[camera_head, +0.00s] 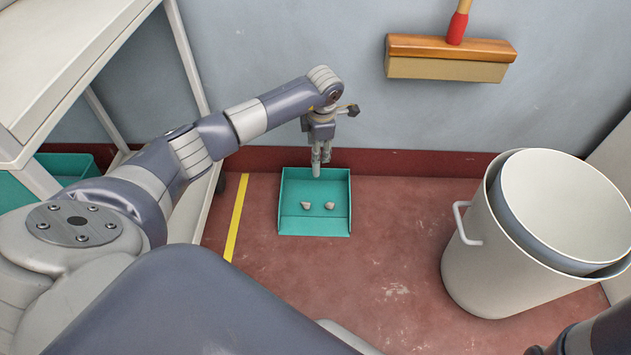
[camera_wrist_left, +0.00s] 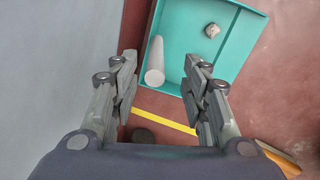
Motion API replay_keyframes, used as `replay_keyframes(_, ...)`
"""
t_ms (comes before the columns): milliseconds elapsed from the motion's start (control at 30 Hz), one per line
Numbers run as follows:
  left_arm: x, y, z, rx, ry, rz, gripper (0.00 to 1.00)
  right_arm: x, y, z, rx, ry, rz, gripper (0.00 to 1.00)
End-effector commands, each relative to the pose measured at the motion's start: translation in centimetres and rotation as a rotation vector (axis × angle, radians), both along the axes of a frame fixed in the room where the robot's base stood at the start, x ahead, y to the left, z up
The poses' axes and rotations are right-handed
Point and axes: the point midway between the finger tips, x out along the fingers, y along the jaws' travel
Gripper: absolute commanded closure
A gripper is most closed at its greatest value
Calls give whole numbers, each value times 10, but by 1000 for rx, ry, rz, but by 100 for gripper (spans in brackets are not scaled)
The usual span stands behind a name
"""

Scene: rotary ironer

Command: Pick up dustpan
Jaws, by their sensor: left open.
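The teal dustpan (camera_head: 315,225) lies on the red floor by the wall, with two small pale lumps (camera_head: 330,205) in it. It also shows in the left wrist view (camera_wrist_left: 236,45), with one lump visible. Its pale round handle (camera_head: 316,168) stands up near the wall side. My left gripper (camera_head: 321,158) is above the handle, pointing down. In the left wrist view the fingers are open, and the handle (camera_wrist_left: 155,62) shows between and just beyond the fingertips, not gripped. My right gripper is out of view.
A white bin (camera_head: 475,255) with a side handle stands at the right. A wood-backed broom (camera_head: 450,58) is against the wall. A white shelf frame (camera_head: 60,60) and a teal box (camera_head: 70,163) are at the left. Floor between dustpan and bin is clear.

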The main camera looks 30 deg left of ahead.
Motion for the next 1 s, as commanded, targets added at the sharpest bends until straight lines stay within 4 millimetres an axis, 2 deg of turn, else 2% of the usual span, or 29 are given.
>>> replay_keyframes(33,1,1,-9,-1,1,0,58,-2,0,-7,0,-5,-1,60)
replay_keyframes(400,9,12,-43,-1,1,1,58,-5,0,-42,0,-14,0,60)
replay_keyframes(700,9,13,-43,0,0,0,58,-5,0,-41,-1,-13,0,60)
replay_keyframes(900,9,13,-43,0,0,0,100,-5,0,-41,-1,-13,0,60)
replay_keyframes(1000,9,13,-43,0,0,0,100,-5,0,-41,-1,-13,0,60)
